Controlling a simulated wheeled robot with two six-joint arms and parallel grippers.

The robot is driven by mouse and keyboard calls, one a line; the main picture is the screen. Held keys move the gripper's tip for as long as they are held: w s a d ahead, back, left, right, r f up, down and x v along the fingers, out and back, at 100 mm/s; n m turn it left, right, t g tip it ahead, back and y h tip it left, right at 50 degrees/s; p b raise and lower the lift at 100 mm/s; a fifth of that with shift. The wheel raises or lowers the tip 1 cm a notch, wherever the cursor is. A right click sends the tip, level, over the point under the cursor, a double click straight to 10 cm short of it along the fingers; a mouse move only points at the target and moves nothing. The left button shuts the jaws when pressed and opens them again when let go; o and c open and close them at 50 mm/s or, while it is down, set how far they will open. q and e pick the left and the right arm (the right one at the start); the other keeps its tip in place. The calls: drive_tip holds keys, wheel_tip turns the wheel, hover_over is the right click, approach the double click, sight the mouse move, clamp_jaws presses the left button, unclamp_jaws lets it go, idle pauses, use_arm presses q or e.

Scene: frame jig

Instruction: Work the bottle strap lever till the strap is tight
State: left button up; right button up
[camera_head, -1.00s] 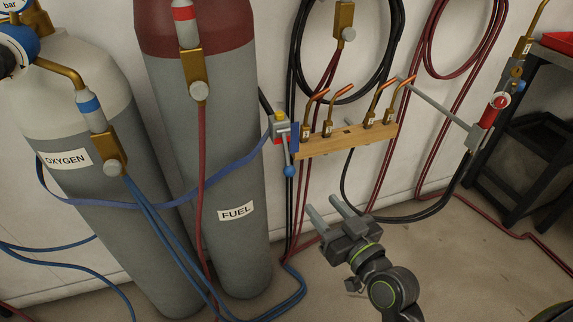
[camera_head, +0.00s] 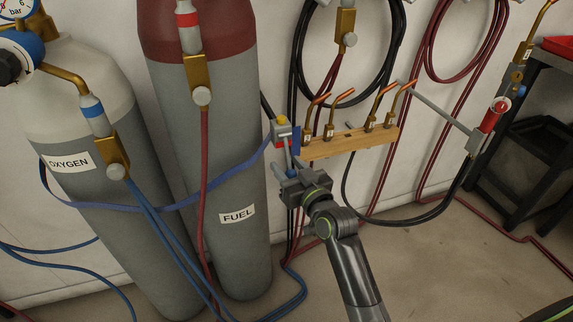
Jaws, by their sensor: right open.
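The blue bottle strap (camera_head: 182,205) runs around the grey oxygen bottle (camera_head: 75,120) and the red-topped fuel bottle (camera_head: 215,120). Its right end reaches the small ratchet (camera_head: 283,130) on the wall, which has a yellow top and a red part. The strap looks fairly straight beside the fuel bottle but sags across the oxygen bottle. The lever hangs down from the ratchet; its blue knob is now mostly hidden by my gripper. My right gripper (camera_head: 286,168) is open, its fingers pointing up at the lever's lower end. I cannot tell whether they touch it. My left gripper is out of view.
A wooden rack (camera_head: 350,142) with several copper torch tips sits right of the ratchet. A red-marked torch (camera_head: 492,115) hangs farther right, near a black cart (camera_head: 530,130). Black and red hoses hang close behind my right gripper. The floor at the lower right is largely clear.

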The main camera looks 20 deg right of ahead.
drive_tip(key=shift+w+a, duration=0.15)
drive_tip(key=shift+w, duration=0.45)
clamp_jaws()
